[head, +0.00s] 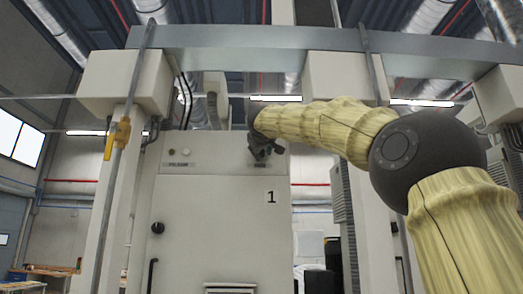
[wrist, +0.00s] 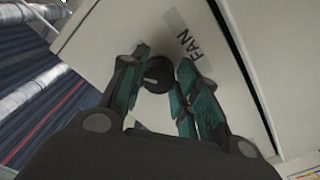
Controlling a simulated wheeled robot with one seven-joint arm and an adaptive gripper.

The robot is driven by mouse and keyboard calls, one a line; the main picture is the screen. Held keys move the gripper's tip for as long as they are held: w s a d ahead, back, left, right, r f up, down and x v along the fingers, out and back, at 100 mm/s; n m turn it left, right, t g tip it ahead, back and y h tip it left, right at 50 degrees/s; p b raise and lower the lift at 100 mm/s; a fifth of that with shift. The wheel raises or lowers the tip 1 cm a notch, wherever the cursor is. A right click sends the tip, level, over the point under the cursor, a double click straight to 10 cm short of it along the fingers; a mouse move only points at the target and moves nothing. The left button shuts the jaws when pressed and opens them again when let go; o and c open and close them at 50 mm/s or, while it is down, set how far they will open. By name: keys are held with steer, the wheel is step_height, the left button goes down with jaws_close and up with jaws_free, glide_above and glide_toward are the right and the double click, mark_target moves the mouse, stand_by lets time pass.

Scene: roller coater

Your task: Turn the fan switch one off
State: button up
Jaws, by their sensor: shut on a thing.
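The fan switch (wrist: 158,74) is a round black knob on the pale cabinet face, beside a label reading FAN (wrist: 203,50) in the wrist view. My gripper (wrist: 164,58) has its teal-padded fingers on either side of the knob and is shut on it.
A small labelled panel (head: 179,164) is at the cabinet's upper left, with a black knob (head: 157,228) and a dark handle (head: 152,273) below. A pale post (head: 368,220) stands to the right, behind my arm.

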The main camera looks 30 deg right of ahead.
steer(key=n+p, duration=0.6)
steer(key=n, duration=0.5)
steer(key=shift+s+a, duration=0.1)
steer(key=shift+f, duration=0.1)
stand_by(0.4)
steer(key=o, duration=1)
steer(key=shift+s+a, duration=0.15)
steer(key=shift+a, duration=0.05)
steer(key=shift+r, duration=0.2)
